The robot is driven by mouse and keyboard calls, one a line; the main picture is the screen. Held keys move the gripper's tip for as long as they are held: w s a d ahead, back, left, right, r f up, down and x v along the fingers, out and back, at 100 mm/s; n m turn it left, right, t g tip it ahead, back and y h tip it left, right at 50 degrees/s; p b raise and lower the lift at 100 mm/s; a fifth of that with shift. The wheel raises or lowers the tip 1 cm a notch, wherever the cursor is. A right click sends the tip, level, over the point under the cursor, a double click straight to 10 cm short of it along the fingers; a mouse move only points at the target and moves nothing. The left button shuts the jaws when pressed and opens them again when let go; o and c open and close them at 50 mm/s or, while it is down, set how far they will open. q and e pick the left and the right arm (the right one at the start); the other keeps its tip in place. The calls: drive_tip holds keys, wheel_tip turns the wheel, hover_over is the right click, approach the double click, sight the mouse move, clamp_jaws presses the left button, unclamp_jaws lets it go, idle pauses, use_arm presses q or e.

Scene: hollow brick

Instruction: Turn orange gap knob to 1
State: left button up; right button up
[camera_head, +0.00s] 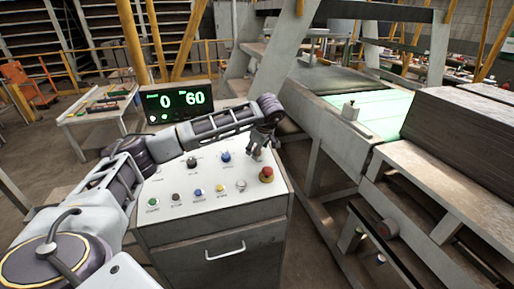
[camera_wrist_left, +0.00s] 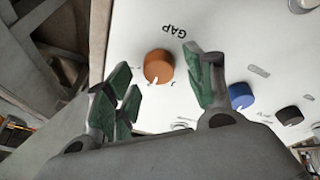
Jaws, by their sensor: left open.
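The orange gap knob (camera_wrist_left: 158,66) is on the white panel in the left wrist view, with a white pointer mark on its lower edge. The word GAP is printed upside down above it, and small marks flank it below; I cannot read them surely. My left gripper (camera_wrist_left: 167,78) is open, its green-padded fingers on either side of the knob in that view. I cannot tell whether they touch it. In the head view my left gripper (camera_head: 262,142) is over the panel's far right corner and the orange knob is hidden. My right gripper is out of view.
The control panel (camera_head: 165,220) carries a red stop button (camera_head: 267,174), a blue knob (camera_head: 226,156), a black knob (camera_head: 192,162) and several buttons in front. A display (camera_head: 180,102) reading 0 and 60 stands behind. A conveyor machine (camera_head: 365,110) is at right.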

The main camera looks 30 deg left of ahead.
use_arm(q)
drive_tip(key=shift+w+a+f, duration=0.1)
drive_tip(key=shift+a+f, duration=0.05)
drive_tip(key=shift+f, duration=0.25)
drive_tip(key=shift+c, duration=0.3)
drive_tip(key=c, duration=0.7)
drive_tip(key=shift+c, duration=1.2)
